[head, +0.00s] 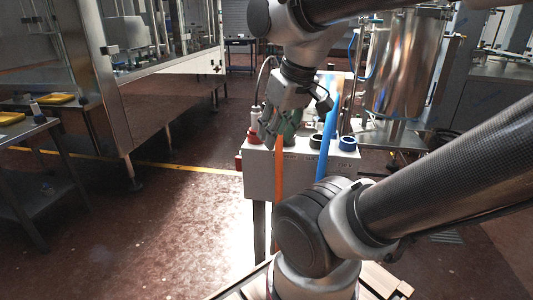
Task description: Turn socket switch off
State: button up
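A pale grey socket box (303,180) stands on legs in the middle of the head view. Along its top are a red socket (255,136) with a pale plug, a green part (291,120) partly behind my gripper, and a blue-ringed socket (347,143) at the right. My gripper (268,140) points down at the left part of the box top, close to the red and green parts. Whether it touches either one I cannot tell, and its finger opening is too small and dark to make out. The socket switch itself cannot be picked out.
An orange cable (279,185) and a blue cable (327,140) hang over the box front. A steel tank (402,65) stands behind at the right. A glazed machine (160,50) and a side table (35,130) are at the left. The floor left of the box is clear.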

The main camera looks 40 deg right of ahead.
aim_at(238, 159)
jog(key=i+j+z, duration=0.4)
jog(key=j+z, duration=0.2)
jog(key=i+j+z, duration=0.1)
jog(key=j+z, duration=0.2)
jog(key=i+j+z, duration=0.1)
jog(key=j+z, duration=0.2)
jog(key=j, duration=0.2)
jog(key=j+z, duration=0.3)
jog(key=i+j, duration=0.15)
jog(key=i, duration=0.2)
jog(key=i+j+z, duration=0.1)
jog(key=i, duration=0.2)
